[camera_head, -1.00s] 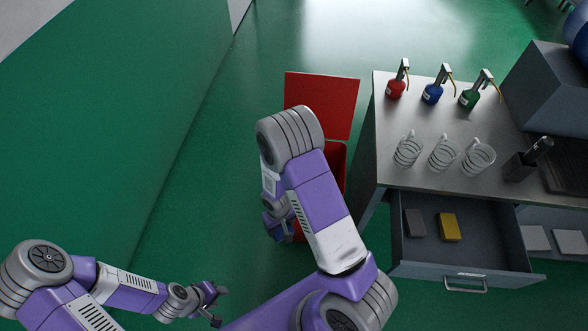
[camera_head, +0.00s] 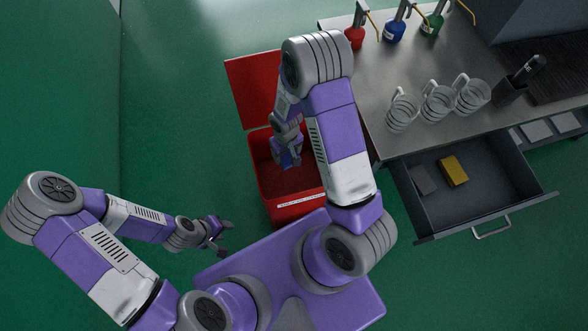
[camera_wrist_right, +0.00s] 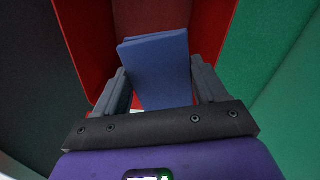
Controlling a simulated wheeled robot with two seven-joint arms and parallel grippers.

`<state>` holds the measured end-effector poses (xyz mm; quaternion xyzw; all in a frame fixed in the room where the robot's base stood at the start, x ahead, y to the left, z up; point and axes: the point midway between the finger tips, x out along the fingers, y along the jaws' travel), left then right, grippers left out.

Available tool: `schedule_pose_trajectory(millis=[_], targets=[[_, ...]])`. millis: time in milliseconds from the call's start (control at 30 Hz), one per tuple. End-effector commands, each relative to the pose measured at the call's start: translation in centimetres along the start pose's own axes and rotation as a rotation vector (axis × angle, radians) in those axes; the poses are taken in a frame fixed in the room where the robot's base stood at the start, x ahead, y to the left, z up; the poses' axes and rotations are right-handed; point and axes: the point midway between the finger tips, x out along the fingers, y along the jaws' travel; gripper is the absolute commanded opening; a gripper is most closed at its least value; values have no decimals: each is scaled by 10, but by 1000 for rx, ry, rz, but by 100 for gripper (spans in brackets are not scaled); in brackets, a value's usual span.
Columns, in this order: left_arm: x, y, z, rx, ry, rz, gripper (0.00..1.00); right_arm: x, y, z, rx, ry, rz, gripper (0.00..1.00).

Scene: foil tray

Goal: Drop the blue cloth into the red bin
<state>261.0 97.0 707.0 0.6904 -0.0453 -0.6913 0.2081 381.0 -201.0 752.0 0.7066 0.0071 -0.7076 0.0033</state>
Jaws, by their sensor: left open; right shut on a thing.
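The red bin (camera_head: 262,180) stands open on the floor left of the workbench, its lid (camera_head: 250,88) tilted back. My right gripper (camera_head: 287,160) is over the bin's opening, shut on the blue cloth (camera_head: 291,158). In the right wrist view the folded blue cloth (camera_wrist_right: 158,68) is held between the two fingers of the right gripper (camera_wrist_right: 160,88), with the red bin's inside (camera_wrist_right: 205,30) around and beyond it. My left gripper (camera_head: 220,237) is open and empty, low at the left of the bin, away from it.
The grey workbench (camera_head: 375,75) at the right holds red, blue and green pump bottles, several glass mugs and a black holder. Its drawer (camera_head: 470,200) is pulled out, with a yellow block (camera_head: 453,171) and a dark block (camera_head: 424,178) inside. Green floor at the left is clear.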

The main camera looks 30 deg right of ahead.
Motion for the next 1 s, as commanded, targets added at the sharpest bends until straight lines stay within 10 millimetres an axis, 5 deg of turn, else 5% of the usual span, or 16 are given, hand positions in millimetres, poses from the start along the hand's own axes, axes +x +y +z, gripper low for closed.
schedule_pose_trajectory(millis=[33,300,667,1000], targets=[[23,-9,-1,0,-1,0,43,18,10,-6,6,4,-1,43],[64,-24,-3,0,0,0,43,38,47,-20,-6,3,4,43],[78,-29,-4,1,1,0,43,47,57,-22,-13,0,6,43],[107,-40,-5,1,1,0,43,87,57,-22,-11,1,5,43]])
